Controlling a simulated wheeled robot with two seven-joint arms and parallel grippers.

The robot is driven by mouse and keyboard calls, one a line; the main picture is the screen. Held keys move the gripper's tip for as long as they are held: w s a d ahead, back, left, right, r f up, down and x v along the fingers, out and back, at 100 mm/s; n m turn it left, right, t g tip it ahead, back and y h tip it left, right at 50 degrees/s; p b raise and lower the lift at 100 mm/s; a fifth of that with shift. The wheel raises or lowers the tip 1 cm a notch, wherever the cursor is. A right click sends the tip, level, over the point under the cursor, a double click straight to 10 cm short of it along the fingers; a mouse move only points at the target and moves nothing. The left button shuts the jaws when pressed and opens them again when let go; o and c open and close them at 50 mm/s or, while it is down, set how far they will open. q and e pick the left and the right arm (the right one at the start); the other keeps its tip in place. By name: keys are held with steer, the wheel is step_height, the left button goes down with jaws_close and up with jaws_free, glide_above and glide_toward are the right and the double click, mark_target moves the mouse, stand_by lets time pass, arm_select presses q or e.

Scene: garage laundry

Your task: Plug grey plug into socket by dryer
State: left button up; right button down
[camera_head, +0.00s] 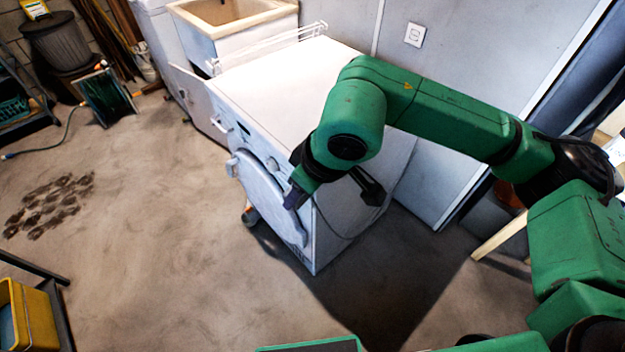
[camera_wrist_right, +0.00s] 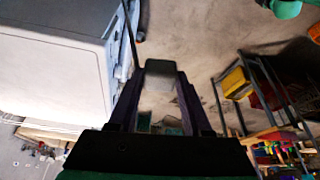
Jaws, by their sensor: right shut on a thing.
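My right gripper (camera_head: 294,198) is in front of the white dryer (camera_head: 290,85), beside its round door, well below the socket. In the right wrist view its two dark fingers (camera_wrist_right: 160,85) are shut on the grey plug (camera_wrist_right: 160,68), which sits at the fingertips. The plug itself is not clear in the head view. A thin cable (camera_head: 345,238) hangs in a loop by the dryer's lower side. The white wall socket (camera_head: 415,34) is on the grey wall behind and right of the dryer, with nothing seen in it. My left gripper is out of view.
A utility sink (camera_head: 235,12) stands behind the dryer, with a white wire rack (camera_head: 268,48) on the dryer's back edge. A white panel (camera_head: 440,185) stands right of the dryer. A yellow bin (camera_head: 32,318) is at lower left. The middle floor is open.

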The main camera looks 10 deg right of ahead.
steer(key=d+r+m+t+h, duration=0.1)
steer(key=d+r+m+h, duration=0.1)
steer(key=d+r+m, duration=0.5)
steer(key=shift+s+r+m+t+h, duration=0.3)
steer(key=shift+s+r+m+h, duration=0.15)
steer(key=shift+r, duration=0.25)
steer(key=shift+w, duration=0.1)
steer(key=m+h, duration=0.2)
steer(key=m, duration=0.3)
glide_above(290, 187)
steer(key=shift+a, duration=0.2)
steer(key=shift+d, duration=0.1)
steer(key=shift+d+y, duration=0.1)
steer(key=shift+y, duration=0.15)
